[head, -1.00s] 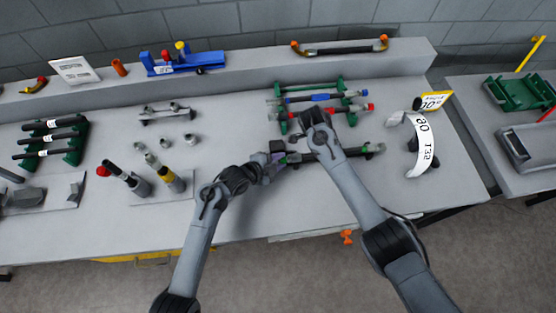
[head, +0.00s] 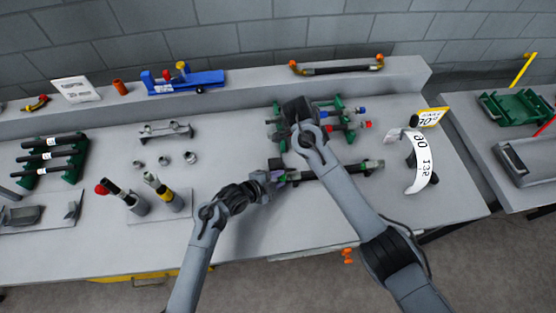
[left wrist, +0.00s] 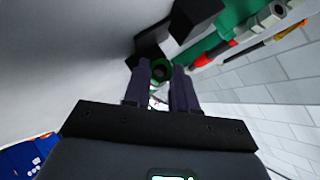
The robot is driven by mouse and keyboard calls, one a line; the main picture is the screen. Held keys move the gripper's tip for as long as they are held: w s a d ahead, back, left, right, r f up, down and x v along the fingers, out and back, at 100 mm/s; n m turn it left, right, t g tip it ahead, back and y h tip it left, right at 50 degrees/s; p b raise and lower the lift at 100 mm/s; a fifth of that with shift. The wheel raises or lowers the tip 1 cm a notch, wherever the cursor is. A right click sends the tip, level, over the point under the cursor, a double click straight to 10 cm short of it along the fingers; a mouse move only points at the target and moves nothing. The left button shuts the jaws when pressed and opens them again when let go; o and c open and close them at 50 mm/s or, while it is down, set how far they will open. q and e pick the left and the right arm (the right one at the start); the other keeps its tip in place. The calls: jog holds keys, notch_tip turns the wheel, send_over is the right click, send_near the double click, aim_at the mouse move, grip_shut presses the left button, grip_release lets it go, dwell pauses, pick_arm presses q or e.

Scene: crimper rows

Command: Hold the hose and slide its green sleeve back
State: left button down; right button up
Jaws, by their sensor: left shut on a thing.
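The dark hose (head: 358,168) lies across the front right of the bench in the head view, with a pale green-grey fitting at its right end. My left gripper (head: 277,178) is shut on its left end. In the left wrist view the two fingers (left wrist: 161,92) close on it, and a green ring (left wrist: 161,67) with a dark centre shows between their tips. I cannot tell how far the green sleeve sits along the hose. My right gripper (head: 295,112) is above the green rack behind the hose, apart from the hose; its fingers are hidden.
A green rack (head: 338,103) with red- and blue-ended hoses stands behind the hose, partly covered by my right arm. A white curved gauge (head: 422,165) stands to the right. Cups (head: 135,205) with upright tools stand to the left. The bench between them and my left gripper is mostly clear.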

dwell(0.3)
pick_arm(q)
jog(key=c, duration=0.8)
grip_release()
